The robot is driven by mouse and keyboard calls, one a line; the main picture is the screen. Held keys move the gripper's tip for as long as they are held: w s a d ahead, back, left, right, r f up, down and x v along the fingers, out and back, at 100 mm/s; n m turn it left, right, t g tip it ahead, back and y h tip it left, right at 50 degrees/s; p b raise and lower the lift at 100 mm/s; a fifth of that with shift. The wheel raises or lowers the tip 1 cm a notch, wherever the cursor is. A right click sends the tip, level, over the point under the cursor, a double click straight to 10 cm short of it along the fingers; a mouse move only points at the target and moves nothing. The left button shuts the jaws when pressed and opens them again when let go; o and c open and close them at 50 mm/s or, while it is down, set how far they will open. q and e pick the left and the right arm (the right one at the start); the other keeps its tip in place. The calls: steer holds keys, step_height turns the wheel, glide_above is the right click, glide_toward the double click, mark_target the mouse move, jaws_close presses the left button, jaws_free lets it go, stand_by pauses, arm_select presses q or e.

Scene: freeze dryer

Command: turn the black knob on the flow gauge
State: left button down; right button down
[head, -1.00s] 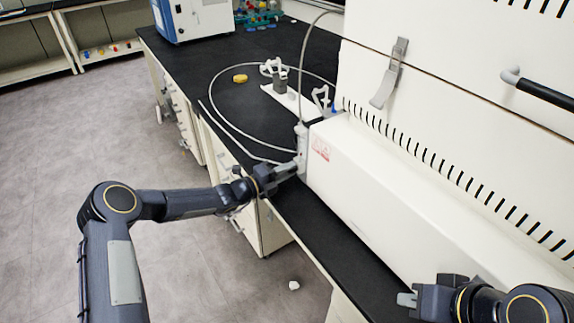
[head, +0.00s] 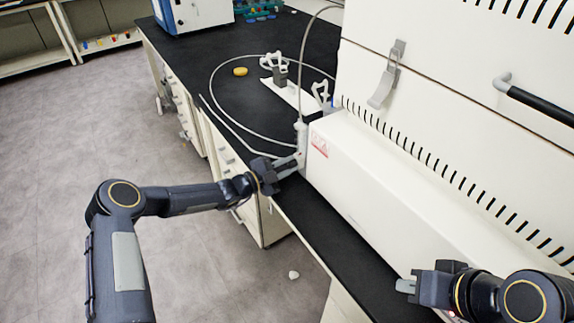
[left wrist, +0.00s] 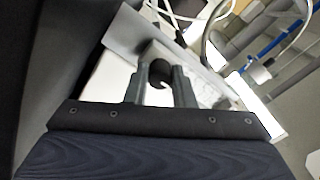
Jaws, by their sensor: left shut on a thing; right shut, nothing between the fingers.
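The flow gauge (head: 301,133) is a slim, light upright piece at the left end of the long white housing, with a grey tube rising from it. My left gripper (head: 292,163) reaches it from the left, low on its side. In the left wrist view the black knob (left wrist: 160,72) sits between the two fingers of my left gripper (left wrist: 162,82), which are shut on it. In the head view the knob is hidden by the gripper. My right gripper (head: 408,286) is shut and empty at the lower right, beside the white housing.
The white freeze dryer (head: 400,190) fills the right side. A grey tube loops over the black benchtop (head: 190,50). A white stand with clamps (head: 290,92) and a yellow object (head: 240,72) lie behind. A small white object (head: 293,275) is on the floor.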

stand_by(0.5)
arm_select(q)
steer(key=c, duration=1.2)
jaws_free()
steer(key=shift+c, duration=0.2)
steer(key=b+v, duration=0.1)
steer(key=v, duration=0.7)
steer(key=shift+d, duration=0.1)
steer(key=s+a+r+m+g+y, duration=0.1)
steer(key=s+r+m+g+y, duration=0.15)
steer(key=s+r+m, duration=0.8)
steer(key=s+a+r+m+g+y, duration=0.3)
steer(key=s+m, duration=0.5)
steer(key=m, duration=0.8)
steer(key=s+a+m+y, duration=0.2)
steer(key=s+a+m, duration=0.3)
steer(key=s+m, duration=0.5)
steer(key=s+a+m+t+y, duration=0.1)
steer(key=s+a+m+y, duration=0.2)
steer(key=s+m, duration=0.8)
steer(key=shift+s+a+r+y, duration=0.2)
steer(key=shift+a+r+y, duration=0.2)
steer(key=shift+a, duration=0.45)
